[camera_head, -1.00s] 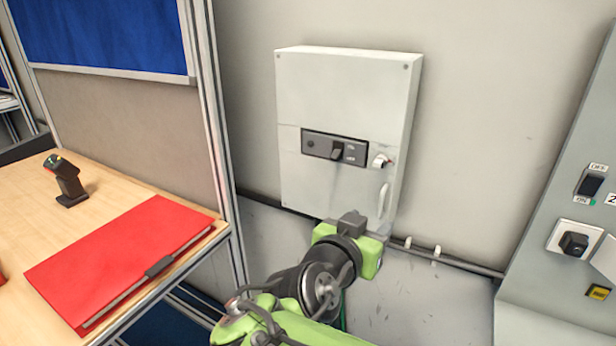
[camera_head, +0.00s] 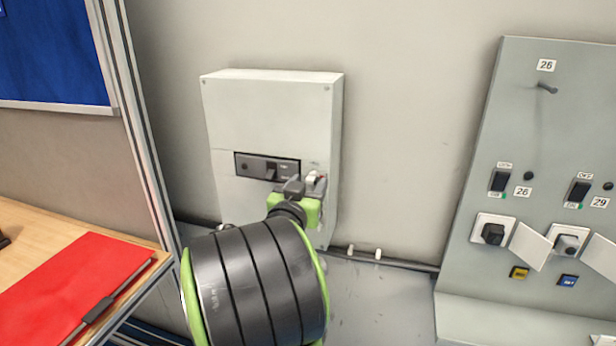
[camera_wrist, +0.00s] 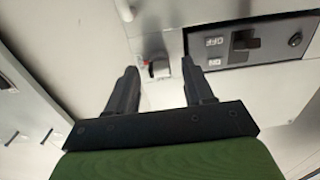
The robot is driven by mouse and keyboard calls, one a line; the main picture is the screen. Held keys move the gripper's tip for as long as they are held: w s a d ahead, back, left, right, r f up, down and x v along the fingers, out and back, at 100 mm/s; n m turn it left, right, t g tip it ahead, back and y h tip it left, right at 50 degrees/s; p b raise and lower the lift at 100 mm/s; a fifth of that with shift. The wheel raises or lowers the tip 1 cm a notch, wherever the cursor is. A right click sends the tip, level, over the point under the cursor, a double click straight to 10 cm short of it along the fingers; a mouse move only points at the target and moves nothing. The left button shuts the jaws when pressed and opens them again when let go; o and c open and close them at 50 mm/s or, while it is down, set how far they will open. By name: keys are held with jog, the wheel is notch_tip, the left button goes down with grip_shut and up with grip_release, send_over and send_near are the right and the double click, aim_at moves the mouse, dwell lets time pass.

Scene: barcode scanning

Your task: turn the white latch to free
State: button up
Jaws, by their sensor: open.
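The white latch (camera_head: 313,177), with a red mark beside it, sits on the front of the grey wall box (camera_head: 270,110), right of the dark switch panel (camera_head: 250,163). My gripper (camera_head: 306,188) is in front of the box at the latch and partly covers it. In the wrist view the latch (camera_wrist: 158,68) shows between the tips of my open gripper (camera_wrist: 160,76). No contact between the fingers and the latch can be made out. The switch panel (camera_wrist: 262,42) appears upside down there, right of the right finger.
A grey panel (camera_head: 560,120) with switches and sockets stands at the right. A table with a red binder (camera_head: 75,285) and a metal frame post (camera_head: 135,120) are at the left. Bare wall (camera_head: 420,130) lies between the box and the panel.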

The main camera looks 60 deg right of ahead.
jog(key=shift+w+d, duration=0.1)
jog(key=shift+d, duration=0.55)
grip_shut()
jog(key=shift+n, duration=0.4)
jog(key=n, duration=0.3)
jog(key=shift+n, duration=0.4)
jog(key=n, duration=0.4)
jog(key=shift+a, duration=0.1)
jog(key=n+p, duration=0.1)
jog(key=n, duration=0.4)
jog(key=shift+p, duration=0.3)
jog(key=n+p, duration=0.1)
jog(key=n, duration=0.3)
jog(key=shift+p, duration=0.4)
jog(key=shift+n, duration=0.3)
